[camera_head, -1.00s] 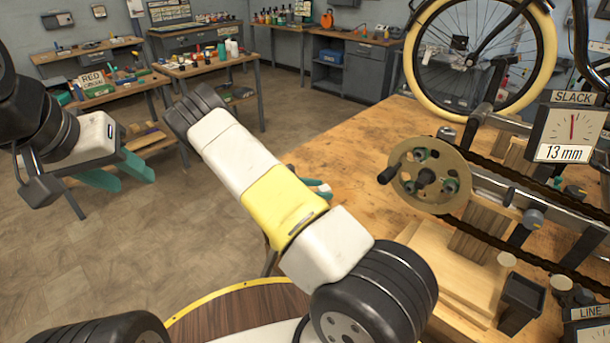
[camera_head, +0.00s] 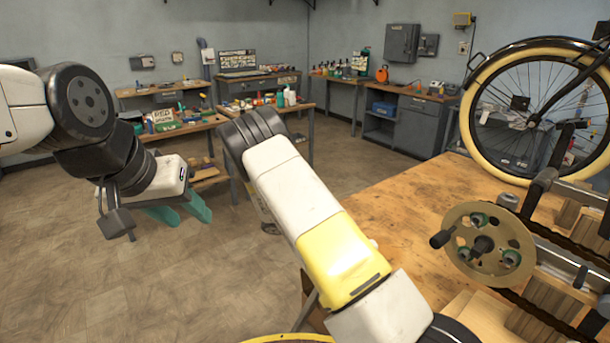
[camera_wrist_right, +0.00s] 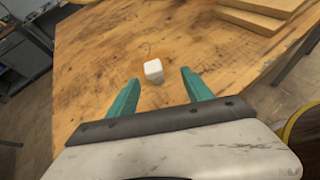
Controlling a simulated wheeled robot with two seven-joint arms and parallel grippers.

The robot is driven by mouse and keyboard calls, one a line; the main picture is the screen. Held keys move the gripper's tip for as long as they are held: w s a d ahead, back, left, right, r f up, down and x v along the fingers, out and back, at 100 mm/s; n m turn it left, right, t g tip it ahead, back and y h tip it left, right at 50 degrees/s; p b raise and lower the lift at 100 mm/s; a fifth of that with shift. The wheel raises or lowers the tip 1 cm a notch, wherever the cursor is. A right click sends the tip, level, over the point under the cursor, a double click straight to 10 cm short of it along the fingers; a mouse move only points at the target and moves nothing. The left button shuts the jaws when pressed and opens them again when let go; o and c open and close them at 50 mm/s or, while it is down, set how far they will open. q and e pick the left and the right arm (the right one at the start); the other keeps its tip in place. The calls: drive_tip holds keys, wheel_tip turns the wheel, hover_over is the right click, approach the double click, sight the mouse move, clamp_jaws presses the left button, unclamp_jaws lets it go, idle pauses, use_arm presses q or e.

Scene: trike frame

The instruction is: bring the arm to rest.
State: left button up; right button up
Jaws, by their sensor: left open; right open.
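My left gripper (camera_head: 178,214) hangs at the left of the head view, over the floor. Its teal fingers are apart and nothing shows between them. My right arm, white with a yellow section, crosses the middle of the head view and hides its own gripper there. In the right wrist view my right gripper (camera_wrist_right: 157,92) has its two teal fingers spread wide and is empty. It is above the wooden workbench (camera_wrist_right: 95,60). A small white block (camera_wrist_right: 153,70) lies on the bench beyond the fingertips, apart from them.
At the right, the workbench (camera_head: 400,215) carries a round tan chainring plate with a crank (camera_head: 488,245) and a wheel with a cream tyre (camera_head: 475,120). Wooden boards (camera_wrist_right: 262,15) lie at the bench's far side. Side tables stand at the back. Floor at left is clear.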

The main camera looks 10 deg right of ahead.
drive_tip(key=s+a+r+m+t+y, duration=0.2)
drive_tip(key=s+r+m+y, duration=0.5)
drive_tip(key=s+r, duration=0.6)
drive_tip(key=s+a+r+m+t+y, duration=0.3)
drive_tip(key=s+r+m, duration=0.7)
drive_tip(key=r, duration=0.8)
drive_tip(key=s+a+y, duration=0.2)
drive_tip(key=s+y, duration=0.1)
drive_tip(key=y, duration=0.1)
drive_tip(key=shift+s+r+y, duration=0.15)
drive_tip(key=shift+s+y, duration=0.1)
drive_tip(key=shift+y, duration=0.05)
